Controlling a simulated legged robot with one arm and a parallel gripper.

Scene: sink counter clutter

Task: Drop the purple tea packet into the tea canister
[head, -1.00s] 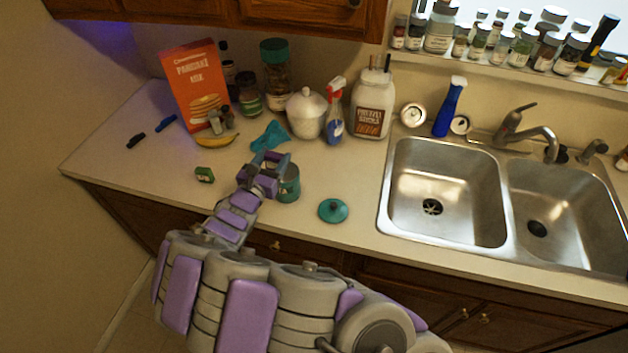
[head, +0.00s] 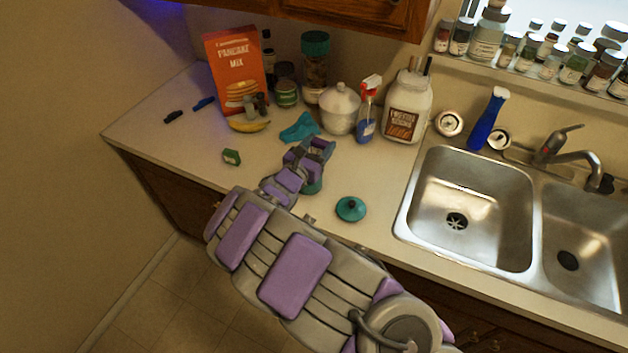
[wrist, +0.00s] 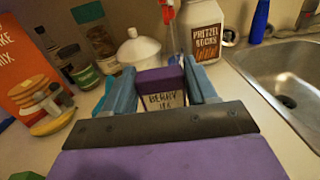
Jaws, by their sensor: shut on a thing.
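The purple tea packet (wrist: 160,84) has a purple top and a pale label reading "BERRY TEA"; it sits between the blue-grey fingers of my gripper (wrist: 163,78) in the wrist view. In the head view my gripper (head: 317,148) is over the teal tea canister (head: 313,187), hiding most of it, including its opening. I cannot tell whether the packet is inside the rim or above it. The canister does not show in the wrist view. A teal lid with a dark knob (head: 350,208) lies on the counter to the right of the canister.
A small green packet (head: 231,157) lies left of my gripper. The sink (head: 470,205) is at right. The left counter is mostly clear.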

